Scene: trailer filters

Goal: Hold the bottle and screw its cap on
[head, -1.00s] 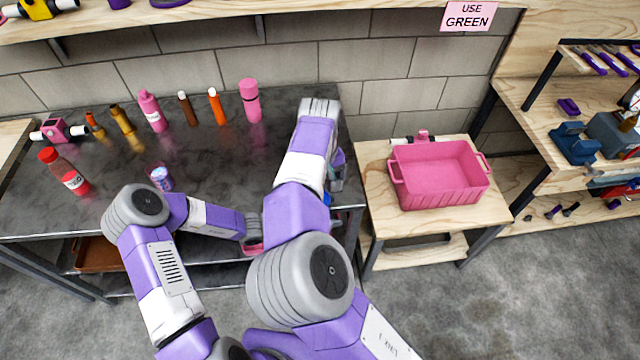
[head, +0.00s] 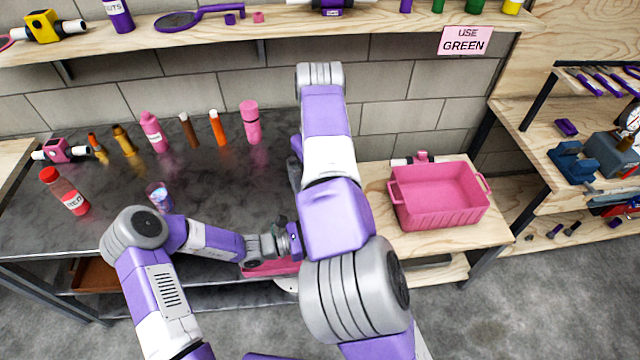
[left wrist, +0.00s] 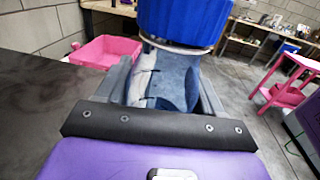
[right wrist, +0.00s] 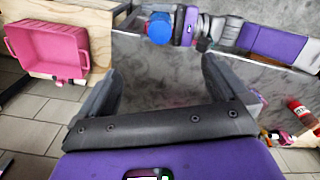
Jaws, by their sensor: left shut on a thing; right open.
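My left gripper (left wrist: 163,88) is shut on a translucent bluish bottle (left wrist: 168,75), which stands roughly upright between its fingers. A blue cap (left wrist: 185,20) shows at the bottle's top in the left wrist view. I cannot tell whether it is fully screwed down. In the right wrist view the round blue cap (right wrist: 158,28) is seen beyond the fingertips, beside my left gripper (right wrist: 186,25). My right gripper (right wrist: 160,80) is open and empty, apart from the cap. In the head view my right arm hides the bottle, the cap and my right gripper.
The dark worktop (head: 200,170) carries several bottles along its back and a red-labelled bottle (head: 65,192) at left. A pink bin (head: 438,195) stands on a wooden side table to the right. A shelf (head: 200,45) runs above the worktop.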

